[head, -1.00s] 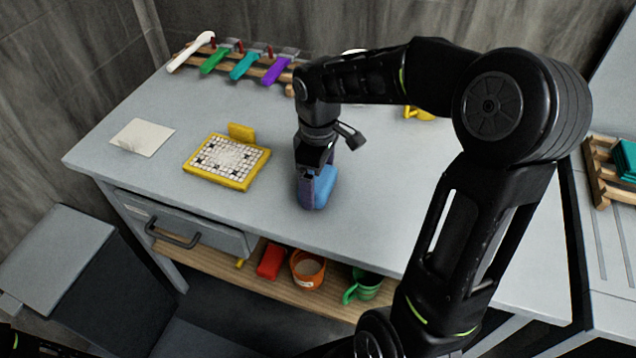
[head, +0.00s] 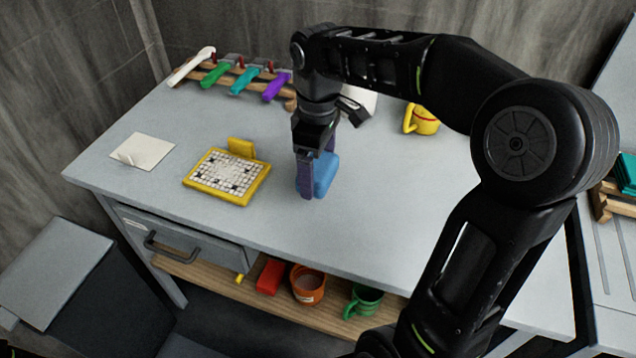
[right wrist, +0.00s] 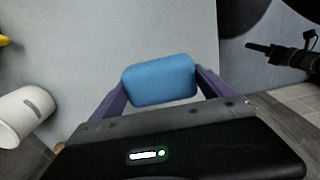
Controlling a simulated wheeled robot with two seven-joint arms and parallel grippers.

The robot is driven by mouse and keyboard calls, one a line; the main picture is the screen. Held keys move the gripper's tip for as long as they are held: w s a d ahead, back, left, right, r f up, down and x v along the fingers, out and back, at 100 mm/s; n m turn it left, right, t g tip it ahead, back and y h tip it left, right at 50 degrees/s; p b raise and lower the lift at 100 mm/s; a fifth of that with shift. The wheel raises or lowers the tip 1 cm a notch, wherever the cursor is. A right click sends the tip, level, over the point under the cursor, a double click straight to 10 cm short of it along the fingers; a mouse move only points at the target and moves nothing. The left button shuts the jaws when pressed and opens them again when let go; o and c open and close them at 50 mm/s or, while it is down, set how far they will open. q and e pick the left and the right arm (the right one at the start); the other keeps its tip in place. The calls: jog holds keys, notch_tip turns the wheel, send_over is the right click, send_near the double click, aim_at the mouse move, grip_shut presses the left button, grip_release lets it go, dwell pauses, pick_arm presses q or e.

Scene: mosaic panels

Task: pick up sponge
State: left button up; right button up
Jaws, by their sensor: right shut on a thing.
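The blue sponge (head: 325,174) is in the middle of the grey table, between the fingers of my right gripper (head: 305,180). The gripper points down and is shut on the sponge. In the right wrist view the sponge (right wrist: 160,80) sits between the two purple fingers, which touch its sides. I cannot tell for sure whether the sponge still touches the tabletop. My left gripper is not in view.
A yellow-framed mosaic panel (head: 228,178) lies left of the gripper, a white sheet (head: 142,151) farther left. A wooden rack with coloured tools (head: 235,76) stands at the back, a yellow mug (head: 424,120) at the back right. Mugs (head: 307,287) sit on the lower shelf.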

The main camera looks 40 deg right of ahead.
jog(key=shift+r, duration=0.95)
